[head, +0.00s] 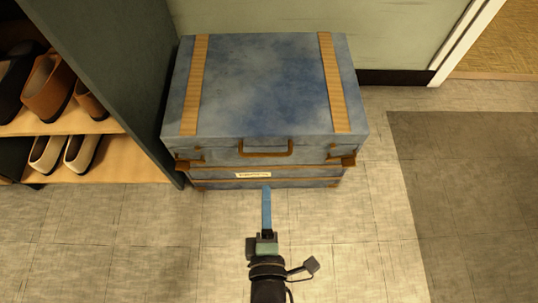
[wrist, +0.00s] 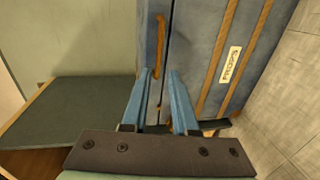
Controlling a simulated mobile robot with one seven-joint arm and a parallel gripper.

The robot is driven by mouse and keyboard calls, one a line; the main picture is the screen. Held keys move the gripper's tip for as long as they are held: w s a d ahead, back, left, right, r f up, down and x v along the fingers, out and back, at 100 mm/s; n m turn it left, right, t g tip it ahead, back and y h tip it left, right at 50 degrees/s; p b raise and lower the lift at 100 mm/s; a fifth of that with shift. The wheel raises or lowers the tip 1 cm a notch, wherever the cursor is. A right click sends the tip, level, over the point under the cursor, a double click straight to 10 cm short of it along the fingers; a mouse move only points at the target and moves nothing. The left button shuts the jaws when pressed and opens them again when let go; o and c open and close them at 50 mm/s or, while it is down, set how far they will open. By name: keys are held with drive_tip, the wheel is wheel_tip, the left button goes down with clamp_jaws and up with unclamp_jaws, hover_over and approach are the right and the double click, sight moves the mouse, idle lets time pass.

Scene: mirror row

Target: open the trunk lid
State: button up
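The blue trunk (head: 262,85) stands against the wall, with two tan straps across its lid. The lid looks shut, with a dark seam below it. A brown handle (head: 265,150) is on the lid's front edge, and it also shows in the wrist view (wrist: 160,38). A small pale label (head: 253,175) is on the trunk's front below the handle. My gripper (head: 267,189) is in front of the trunk, pointing at it. In the wrist view my gripper (wrist: 160,74) has its two blue fingers apart with nothing between them. The handle is ahead of the fingertips, apparently not touched.
A shoe rack (head: 100,125) with brown and white shoes stands close to the trunk's left side. A grey rug (head: 475,190) lies to the right, and a doorway with a white frame (head: 465,42) is behind it. Tiled floor in front is clear.

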sight(265, 154)
drive_tip(key=shift+b+x, duration=3.25)
drive_tip(key=shift+x, duration=3.05)
drive_tip(key=shift+r, duration=0.1)
drive_tip(key=shift+c, duration=0.3)
clamp_jaws()
